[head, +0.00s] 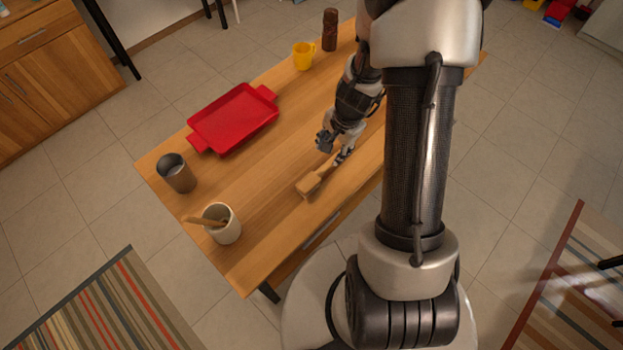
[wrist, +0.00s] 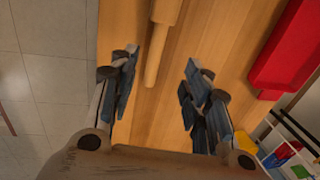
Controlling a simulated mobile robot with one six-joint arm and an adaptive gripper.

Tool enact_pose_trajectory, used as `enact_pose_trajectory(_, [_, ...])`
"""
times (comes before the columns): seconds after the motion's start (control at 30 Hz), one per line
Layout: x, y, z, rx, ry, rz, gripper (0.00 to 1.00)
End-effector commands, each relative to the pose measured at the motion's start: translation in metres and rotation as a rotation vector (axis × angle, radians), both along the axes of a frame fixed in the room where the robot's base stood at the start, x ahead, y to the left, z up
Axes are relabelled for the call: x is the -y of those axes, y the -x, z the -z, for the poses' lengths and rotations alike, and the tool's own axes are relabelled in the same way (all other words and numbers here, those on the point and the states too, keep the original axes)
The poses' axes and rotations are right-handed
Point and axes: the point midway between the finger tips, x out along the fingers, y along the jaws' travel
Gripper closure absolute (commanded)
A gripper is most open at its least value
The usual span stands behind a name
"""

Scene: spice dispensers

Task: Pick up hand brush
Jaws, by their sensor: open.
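The hand brush (head: 310,184) is a wooden brush lying on the wooden table, near its front edge. Its block end points toward the lower left, and its handle runs up toward my gripper (head: 335,149). In the wrist view the brush handle (wrist: 154,62) reaches down from the top edge into the space between the fingers of my gripper (wrist: 160,85). The fingers are spread apart and appear clear of the handle. In the wrist view only a small part of the brush head shows at the top edge.
On the table (head: 270,150) stand a red tray (head: 235,118), a metal cup (head: 176,173), a white crock (head: 224,226) with a wooden utensil, a yellow mug (head: 303,56) and a brown grinder (head: 330,30). The tabletop between tray and brush is clear.

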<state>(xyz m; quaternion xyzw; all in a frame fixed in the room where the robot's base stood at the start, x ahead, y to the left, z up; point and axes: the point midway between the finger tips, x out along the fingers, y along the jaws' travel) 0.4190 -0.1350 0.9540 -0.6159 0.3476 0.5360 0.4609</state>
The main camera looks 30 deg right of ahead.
Motion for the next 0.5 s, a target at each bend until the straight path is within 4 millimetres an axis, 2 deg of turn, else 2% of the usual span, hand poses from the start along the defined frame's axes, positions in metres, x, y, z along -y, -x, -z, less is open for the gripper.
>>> enact_pose_trajectory(0.03, [-0.002, -0.002, 0.018, -0.003, -0.002, -0.002, 0.56])
enact_pose_trajectory(0.2, [-0.004, -0.008, 0.052, -0.001, -0.001, -0.002, 0.56])
enact_pose_trajectory(0.33, [-0.005, -0.011, 0.068, -0.001, -0.001, -0.002, 0.56])
enact_pose_trajectory(0.5, [-0.006, -0.013, 0.075, 0.000, 0.000, -0.003, 0.56])
